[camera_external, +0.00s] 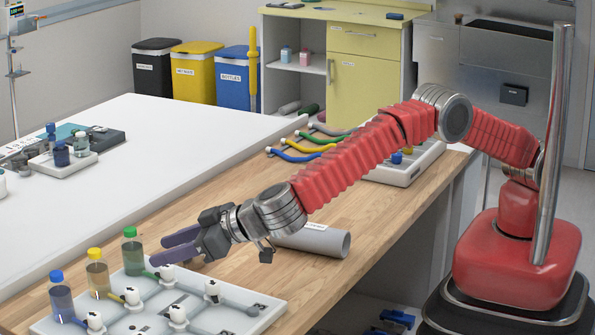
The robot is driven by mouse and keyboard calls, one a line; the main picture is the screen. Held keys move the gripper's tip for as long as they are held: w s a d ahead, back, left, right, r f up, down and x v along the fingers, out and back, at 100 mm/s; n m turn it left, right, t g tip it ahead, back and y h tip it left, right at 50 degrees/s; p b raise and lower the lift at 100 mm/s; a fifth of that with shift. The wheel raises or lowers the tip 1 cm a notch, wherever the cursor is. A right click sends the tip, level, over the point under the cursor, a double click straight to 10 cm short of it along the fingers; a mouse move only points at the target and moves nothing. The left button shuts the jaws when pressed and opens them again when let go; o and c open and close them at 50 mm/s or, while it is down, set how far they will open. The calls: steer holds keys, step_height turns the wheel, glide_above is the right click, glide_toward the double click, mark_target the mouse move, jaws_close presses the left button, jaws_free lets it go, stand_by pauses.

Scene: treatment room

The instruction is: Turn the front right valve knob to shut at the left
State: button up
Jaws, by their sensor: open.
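A pale valve panel (228,326) lies on the wooden bench at the lower left. One valve (213,289) is at the right of the panel, and another valve (178,315) is nearer the camera. I cannot tell from this view which is the front right one, nor read the knob positions clearly. Bottles with a blue cap (57,292), a yellow cap (97,270) and a green cap (132,250) stand along the panel's left side. My gripper (172,247) is open and empty, above the panel's far end, near the green-capped bottle, apart from the knobs.
A grey tube (322,240) lies on the bench just right of my gripper, under my arm. Coloured hoses (310,148) and another tray (400,172) are farther back. A white table (140,160) adjoins the bench at the left, mostly clear, with small bottles on its far side.

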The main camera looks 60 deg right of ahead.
steer(key=w+d+f+n+g+y, duration=0.2)
steer(key=w+d+n+g+y, duration=0.35)
steer(key=n, duration=0.25)
steer(key=s+d+r+n+g+y, duration=0.3)
steer(key=s+d+n+g+y, duration=0.3)
steer(key=s+d, duration=0.65)
steer(key=g+h, duration=0.1)
steer(key=h, duration=0.1)
glide_toward(214, 280)
steer(key=v, duration=0.3)
steer(key=shift+d+f+y, duration=0.1)
steer(key=shift+f+y, duration=0.15)
steer(key=shift+f, duration=0.05)
steer(key=x, duration=1.3)
steer(key=shift+a+f, duration=0.1)
steer(key=shift+a, duration=0.3)
steer(key=shift+c, duration=0.5)
